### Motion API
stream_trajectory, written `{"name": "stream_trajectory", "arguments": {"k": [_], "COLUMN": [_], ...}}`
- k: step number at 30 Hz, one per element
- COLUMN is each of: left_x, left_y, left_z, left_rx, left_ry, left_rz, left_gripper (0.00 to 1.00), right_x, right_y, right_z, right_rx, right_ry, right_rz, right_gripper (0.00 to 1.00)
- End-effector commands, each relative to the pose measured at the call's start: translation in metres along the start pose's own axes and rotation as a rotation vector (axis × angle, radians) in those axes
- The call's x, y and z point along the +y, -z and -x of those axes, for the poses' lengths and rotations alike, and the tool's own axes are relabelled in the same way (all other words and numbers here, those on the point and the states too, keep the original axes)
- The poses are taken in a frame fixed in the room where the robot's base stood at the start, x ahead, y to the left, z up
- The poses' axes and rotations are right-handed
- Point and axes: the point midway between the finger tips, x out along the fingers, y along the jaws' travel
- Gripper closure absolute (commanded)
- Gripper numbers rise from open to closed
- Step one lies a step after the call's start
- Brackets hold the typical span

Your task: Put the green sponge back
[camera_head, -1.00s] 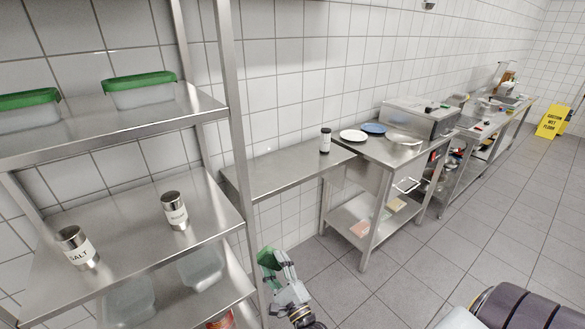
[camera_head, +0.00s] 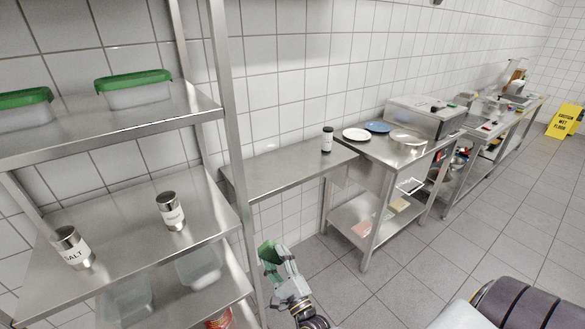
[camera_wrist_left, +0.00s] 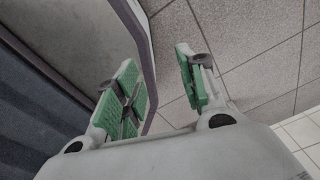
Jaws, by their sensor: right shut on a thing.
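My right gripper (camera_head: 268,257) is at the bottom middle of the head view, just right of the shelf rack's front post. It is shut on a green thing, which I take to be the green sponge (camera_head: 267,250); the fingers hide part of it. My left gripper (camera_wrist_left: 158,80) shows only in the left wrist view. Its two fingers with green pads stand apart, with nothing between them but floor behind.
A steel shelf rack (camera_head: 125,124) on the left holds green-lidded boxes (camera_head: 135,90) and two shakers (camera_head: 171,211). A steel wall shelf (camera_head: 285,172) carries a dark-lidded jar (camera_head: 327,140). A worktable with plates (camera_head: 356,134) stands beyond.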

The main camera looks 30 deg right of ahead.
Motion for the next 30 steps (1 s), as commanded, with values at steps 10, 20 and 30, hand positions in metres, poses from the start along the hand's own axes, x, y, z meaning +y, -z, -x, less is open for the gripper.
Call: {"name": "stream_trajectory", "arguments": {"k": [10,20,30], "left_x": [0.007,0.019,0.025], "left_y": [0.0,0.0,0.0], "left_z": [0.015,0.037,0.045], "left_rx": [-0.002,-0.005,-0.006], "left_ry": [-0.009,-0.022,-0.028], "left_rz": [0.001,0.004,0.005], "left_gripper": [0.6,0.6,0.6], "right_x": [-0.011,-0.026,-0.037], "right_y": [-0.01,-0.024,-0.022], "right_z": [-0.004,-0.01,-0.011], "right_rx": [0.0,0.0,0.006], "right_ry": [0.0,0.0,-0.026], "right_rz": [0.0,0.0,-0.008], "right_gripper": [0.7,0.7,0.7]}}
